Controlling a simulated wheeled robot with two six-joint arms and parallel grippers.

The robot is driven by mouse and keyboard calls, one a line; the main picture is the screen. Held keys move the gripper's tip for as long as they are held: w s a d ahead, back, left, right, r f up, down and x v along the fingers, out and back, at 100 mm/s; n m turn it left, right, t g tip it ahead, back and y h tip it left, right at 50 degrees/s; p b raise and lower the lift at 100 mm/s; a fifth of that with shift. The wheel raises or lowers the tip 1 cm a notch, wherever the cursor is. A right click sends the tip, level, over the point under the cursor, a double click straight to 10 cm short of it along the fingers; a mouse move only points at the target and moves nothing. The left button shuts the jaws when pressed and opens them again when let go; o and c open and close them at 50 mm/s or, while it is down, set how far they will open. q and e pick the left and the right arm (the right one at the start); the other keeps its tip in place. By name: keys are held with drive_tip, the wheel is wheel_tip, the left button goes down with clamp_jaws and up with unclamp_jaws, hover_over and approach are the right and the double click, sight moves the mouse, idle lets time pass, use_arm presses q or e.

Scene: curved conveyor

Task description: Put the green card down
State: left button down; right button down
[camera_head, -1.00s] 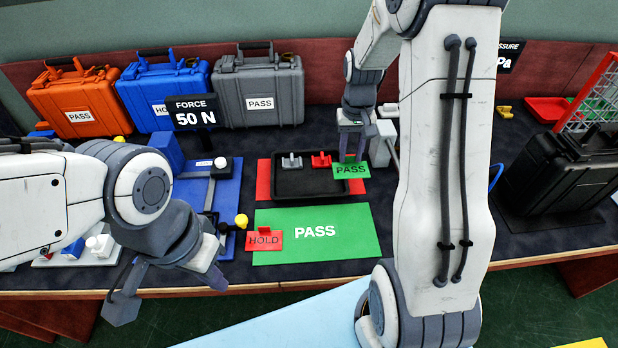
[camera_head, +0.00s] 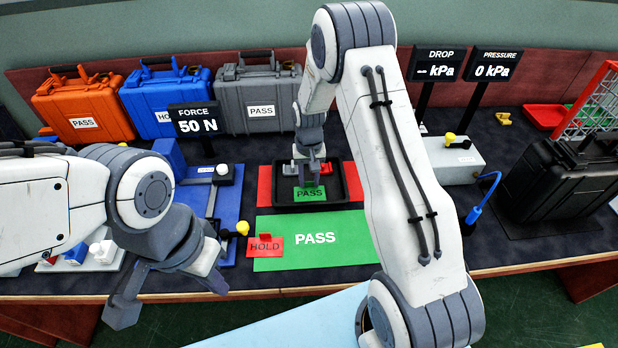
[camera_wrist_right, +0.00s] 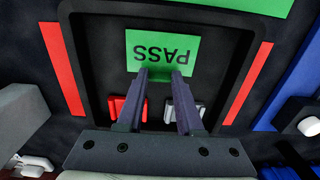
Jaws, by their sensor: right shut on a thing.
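My right gripper (camera_head: 309,178) is shut on the green card (camera_head: 310,194), marked PASS. The card is over the front part of the black tray (camera_head: 354,182); I cannot tell whether it touches the tray floor. In the right wrist view the card (camera_wrist_right: 190,68) shows beyond the fingertips (camera_wrist_right: 161,78), between the tray's side walls. A grey piece and a red piece (camera_head: 326,168) are in the tray near the gripper. My left gripper (camera_head: 170,297) hangs open and empty at the front left, with its fingers wide apart.
A green PASS mat (camera_head: 315,252) lies in front of the tray, with a red HOLD card (camera_head: 264,246) on its left edge. A blue fixture (camera_head: 229,205) stands left of the tray. Orange, blue and grey cases (camera_head: 262,92) line the back. A black case (camera_head: 557,195) is at right.

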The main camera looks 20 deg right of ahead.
sight(309, 187)
drive_tip(key=c, duration=0.5)
unclamp_jaws()
drive_tip(key=shift+f, duration=0.1)
drive_tip(key=shift+c, duration=0.2)
wheel_tip(309, 187, up, 12)
drive_tip(key=s+a+r+n, duration=0.4)
drive_tip(key=s+a+r, duration=0.3)
drive_tip(key=s+a, duration=0.45)
drive_tip(key=s+a+n, duration=0.2)
drive_tip(key=s+n, duration=0.1)
drive_tip(key=s, duration=0.6)
drive_tip(key=s+a+r+n+y, duration=0.1)
drive_tip(key=s+a+n, duration=0.1)
drive_tip(key=s, duration=0.8)
drive_tip(key=shift+s+a+r+n, duration=0.2)
drive_tip(key=shift+a+n, duration=0.15)
drive_tip(key=shift+n, duration=0.45)
